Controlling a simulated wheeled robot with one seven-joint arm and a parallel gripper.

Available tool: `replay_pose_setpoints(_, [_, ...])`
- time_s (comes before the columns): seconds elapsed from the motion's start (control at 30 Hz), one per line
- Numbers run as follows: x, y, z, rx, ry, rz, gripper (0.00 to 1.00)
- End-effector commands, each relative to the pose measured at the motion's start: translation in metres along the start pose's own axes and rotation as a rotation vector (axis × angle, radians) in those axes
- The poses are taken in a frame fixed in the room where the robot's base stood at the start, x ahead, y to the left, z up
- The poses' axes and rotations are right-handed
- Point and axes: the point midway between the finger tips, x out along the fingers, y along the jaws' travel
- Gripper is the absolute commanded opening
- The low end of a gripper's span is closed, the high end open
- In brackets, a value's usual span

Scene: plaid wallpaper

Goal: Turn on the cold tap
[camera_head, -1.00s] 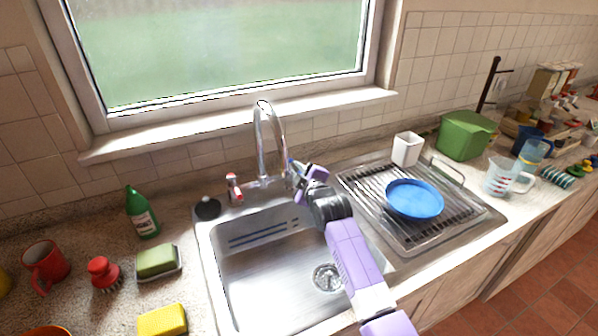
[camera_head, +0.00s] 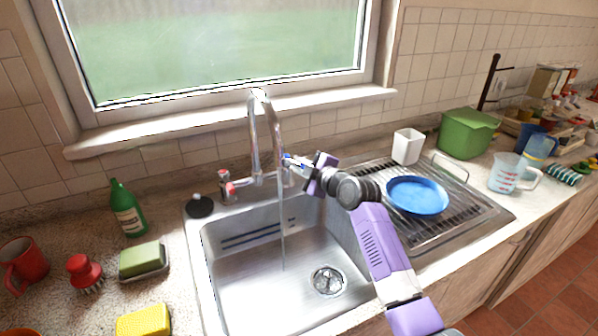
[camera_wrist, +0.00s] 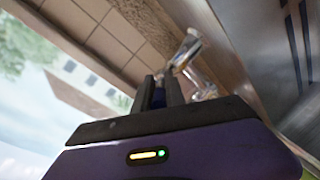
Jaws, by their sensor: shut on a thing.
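The chrome tap (camera_head: 257,130) with a tall curved spout stands behind the steel sink. A thin stream of water (camera_head: 281,235) runs from the spout into the basin. The red-marked hot handle (camera_head: 226,186) is on the left of the tap. The blue-marked cold handle (camera_head: 287,161) is on the right, partly hidden by my gripper (camera_head: 297,165). My gripper is shut on the cold handle. In the wrist view, my two fingers (camera_wrist: 161,92) reach to the chrome tap part (camera_wrist: 187,48), and a bit of blue shows between them.
The sink basin (camera_head: 245,290) is empty apart from the water. A drainer (camera_head: 440,238) with a blue plate (camera_head: 418,196) lies to the right of my arm. A white cup (camera_head: 407,146) stands behind it. A green bottle (camera_head: 127,208) and sponges are on the left counter.

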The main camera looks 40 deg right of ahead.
Motion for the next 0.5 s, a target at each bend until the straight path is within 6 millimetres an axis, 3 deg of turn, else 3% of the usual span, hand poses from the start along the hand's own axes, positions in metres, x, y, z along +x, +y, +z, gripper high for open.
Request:
replay_pose_setpoints(0.27, [-0.0002, -0.0017, -0.0005, 0.001, 0.001, -0.004, 0.0])
replay_pose_setpoints(0.3, [-0.0002, -0.0017, -0.0005, 0.001, 0.001, -0.004, 0.23])
replay_pose_setpoints(0.37, [-0.0002, -0.0017, -0.0006, 0.001, 0.001, -0.004, 0.35])
replay_pose_setpoints(0.5, [-0.0002, -0.0012, -0.0007, 0.001, 0.001, -0.003, 0.37])
